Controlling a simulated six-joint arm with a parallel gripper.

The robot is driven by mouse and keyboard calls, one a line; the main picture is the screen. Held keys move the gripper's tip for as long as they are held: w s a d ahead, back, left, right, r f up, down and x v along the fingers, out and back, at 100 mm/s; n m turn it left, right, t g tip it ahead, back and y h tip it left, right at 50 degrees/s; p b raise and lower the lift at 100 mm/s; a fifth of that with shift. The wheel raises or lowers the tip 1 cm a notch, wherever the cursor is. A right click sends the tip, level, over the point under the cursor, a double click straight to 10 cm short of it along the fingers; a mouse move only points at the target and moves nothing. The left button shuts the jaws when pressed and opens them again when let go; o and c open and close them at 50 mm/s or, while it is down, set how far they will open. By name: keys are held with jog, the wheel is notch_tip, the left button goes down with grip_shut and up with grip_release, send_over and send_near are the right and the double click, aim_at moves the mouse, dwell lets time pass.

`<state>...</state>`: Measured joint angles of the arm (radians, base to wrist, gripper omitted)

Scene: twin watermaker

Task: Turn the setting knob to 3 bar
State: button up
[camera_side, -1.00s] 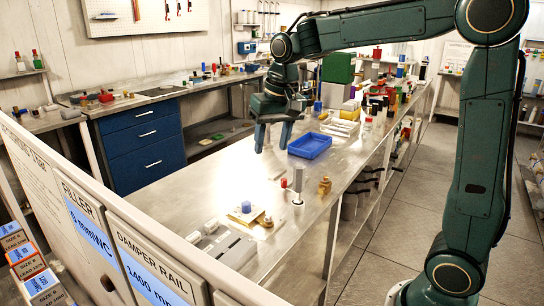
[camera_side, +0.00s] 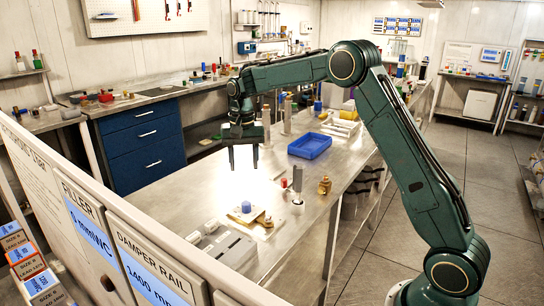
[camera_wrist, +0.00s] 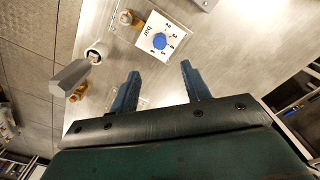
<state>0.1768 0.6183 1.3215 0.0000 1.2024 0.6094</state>
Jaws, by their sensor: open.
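The setting knob (camera_side: 246,207) is a small blue knob on a pale plate (camera_side: 236,217) on the metal bench, near the front. In the wrist view the blue knob (camera_wrist: 160,41) sits on a white dial plate (camera_wrist: 150,30) with numbers around it and the word "bar". Which number the knob points to is too small to tell. My gripper (camera_side: 242,168) is open and empty, pointing down above the bench, behind the knob in the side view and apart from it. In the wrist view my two fingers (camera_wrist: 160,80) show below the dial plate.
A blue tray (camera_side: 310,146) lies behind. A grey flat block (camera_side: 229,246) lies in front. Bare bench lies left of the tray.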

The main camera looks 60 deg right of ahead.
aim_at(246, 203)
jog(key=shift+f, duration=0.1)
jog(key=shift+f, duration=6.8)
jog(key=c, duration=1)
